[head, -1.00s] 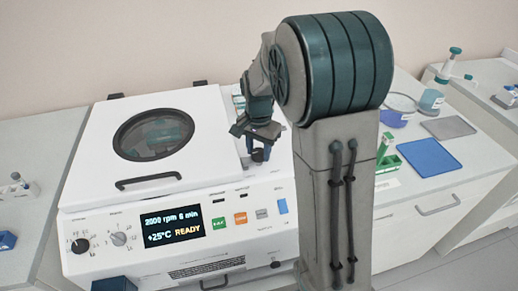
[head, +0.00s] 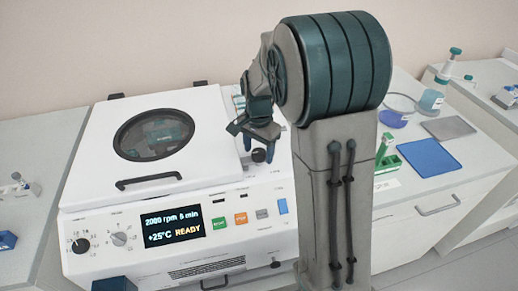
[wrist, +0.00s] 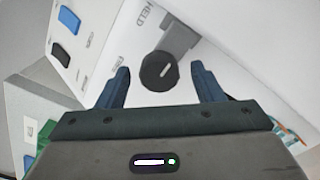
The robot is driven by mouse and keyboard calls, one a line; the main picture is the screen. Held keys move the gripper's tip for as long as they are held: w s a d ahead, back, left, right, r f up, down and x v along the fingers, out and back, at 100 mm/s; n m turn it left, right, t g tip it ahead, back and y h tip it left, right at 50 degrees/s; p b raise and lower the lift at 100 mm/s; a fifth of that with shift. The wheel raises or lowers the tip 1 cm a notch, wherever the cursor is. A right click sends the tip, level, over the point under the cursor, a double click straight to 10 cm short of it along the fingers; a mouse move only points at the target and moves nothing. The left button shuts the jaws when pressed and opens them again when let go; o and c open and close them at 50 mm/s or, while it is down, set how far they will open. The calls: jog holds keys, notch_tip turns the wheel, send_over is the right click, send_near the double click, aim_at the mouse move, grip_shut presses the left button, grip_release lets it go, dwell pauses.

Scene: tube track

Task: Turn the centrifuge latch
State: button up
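The centrifuge (head: 85,175) is a white machine with a round window in its shut lid (head: 205,110). Its latch (head: 258,155) is a dark round knob at the lid's right side. In the wrist view the latch (wrist: 159,71) has a white mark slanting up to the right and a grey bar behind it, near printed letters that read HELD. My gripper (head: 262,143) is open and empty just above the latch. In the wrist view the latch shows between the two fingers of my gripper (wrist: 160,75), with gaps on both sides; I see no contact.
The centrifuge display (head: 174,226) reads READY, with green and orange buttons beside it. A black lid handle (head: 148,181) is at the lid's front. To the right are a green rack (head: 385,163), a blue mat (head: 429,158) and a grey mat (head: 448,128).

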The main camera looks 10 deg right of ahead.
aim_at(258, 152)
notch_tip(258, 152, up, 14)
dwell(0.6)
jog(key=shift+f, duration=0.15)
